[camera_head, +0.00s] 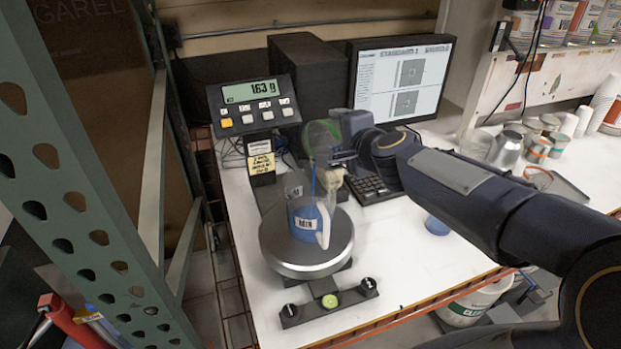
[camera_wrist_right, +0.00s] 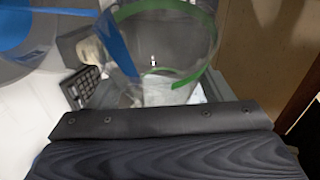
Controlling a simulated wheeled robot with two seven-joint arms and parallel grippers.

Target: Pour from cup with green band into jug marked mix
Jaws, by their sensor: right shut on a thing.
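The clear cup with the green band (camera_head: 320,135) is tilted above the jug, gripped by my right gripper (camera_head: 342,157). In the right wrist view the cup (camera_wrist_right: 165,50) is see-through, with blue along its left side. A thin blue streak runs from the cup down towards the jug. The clear jug (camera_head: 297,190) stands upright on the round scale plate (camera_head: 275,262). It has a pale handle, blue liquid low inside and a dark-lettered label that is hard to read. In the right wrist view the jug's blue (camera_wrist_right: 15,25) shows at top left. My left gripper is out of view.
A scale display (camera_head: 255,103) reads about 163 g. A monitor (camera_head: 402,80) and keyboard (camera_head: 368,190) stand behind. A blue item (camera_head: 437,225) sits under my right arm. Several cups and cans (camera_head: 535,140) stand at right.

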